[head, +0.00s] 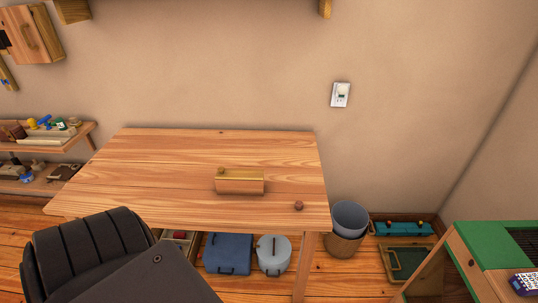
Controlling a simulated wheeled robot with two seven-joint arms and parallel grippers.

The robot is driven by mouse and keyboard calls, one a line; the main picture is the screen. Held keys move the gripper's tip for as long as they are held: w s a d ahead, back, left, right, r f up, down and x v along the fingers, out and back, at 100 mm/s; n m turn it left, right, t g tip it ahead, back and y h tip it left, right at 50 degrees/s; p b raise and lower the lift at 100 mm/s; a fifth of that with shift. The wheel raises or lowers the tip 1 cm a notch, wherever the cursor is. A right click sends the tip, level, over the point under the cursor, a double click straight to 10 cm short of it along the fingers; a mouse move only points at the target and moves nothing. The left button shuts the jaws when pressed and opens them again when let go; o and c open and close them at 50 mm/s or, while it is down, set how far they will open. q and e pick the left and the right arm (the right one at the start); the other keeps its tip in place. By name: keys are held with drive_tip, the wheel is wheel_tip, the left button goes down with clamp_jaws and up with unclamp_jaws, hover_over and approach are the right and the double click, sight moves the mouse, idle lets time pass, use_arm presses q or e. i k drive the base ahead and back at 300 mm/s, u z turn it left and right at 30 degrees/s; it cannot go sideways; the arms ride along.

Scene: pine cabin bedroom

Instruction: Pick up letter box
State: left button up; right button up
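A small oblong wooden box (240,186), which looks like the letter box, sits on the wooden desk (140,180), right of the desktop's middle and toward its front. Its top is a lighter yellow, and a small round brown knob or ball (221,170) shows at its back left corner. Nothing holds the box. Neither of my grippers shows in the head view.
A small brown round object (298,205) lies near the desk's front right corner. A black chair (85,245) stands at the front left. Under the desk are a blue case (228,253) and a grey round container (273,254). A bin (349,219) stands to the right.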

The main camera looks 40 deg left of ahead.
sight(224, 187)
drive_tip(key=i, duration=1.45)
drive_tip(key=u, duration=2)
